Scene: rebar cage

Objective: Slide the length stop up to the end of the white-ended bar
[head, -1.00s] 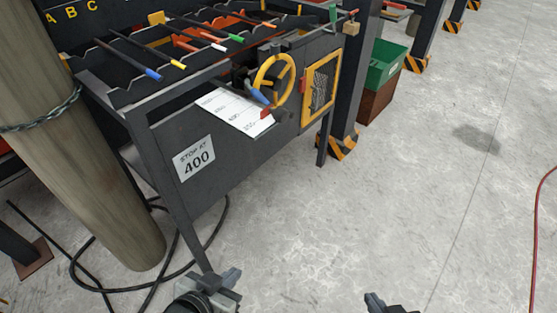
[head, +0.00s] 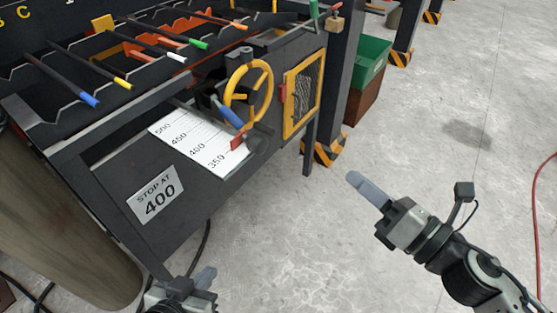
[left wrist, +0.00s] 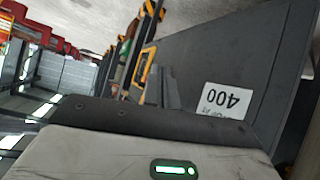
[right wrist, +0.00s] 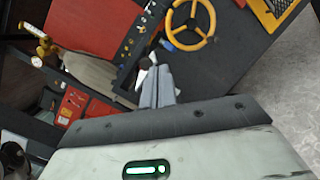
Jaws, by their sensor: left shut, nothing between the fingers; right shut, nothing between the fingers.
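The white-ended bar (head: 150,47) lies in the notched rack among other bars with coloured ends. Below it a white scale plate (head: 190,138) is marked 350 to 500. A red piece (head: 238,142), which may be the length stop's pointer, is by the 350 end, with a blue handle (head: 230,115) just above it. My right gripper (head: 362,186) is shut and empty over open floor, right of the bench. My left gripper (head: 206,277) is shut and empty, low in front of the bench. The right wrist view shows the right fingers (right wrist: 157,86) below the yellow handwheel.
A yellow handwheel (head: 249,94) stands beside the scale, close to the blue handle. A yellow-framed mesh guard (head: 303,92) is to its right. A sign (head: 156,198) reads "STOP AT 400". A dark post and green bin (head: 370,62) stand behind.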

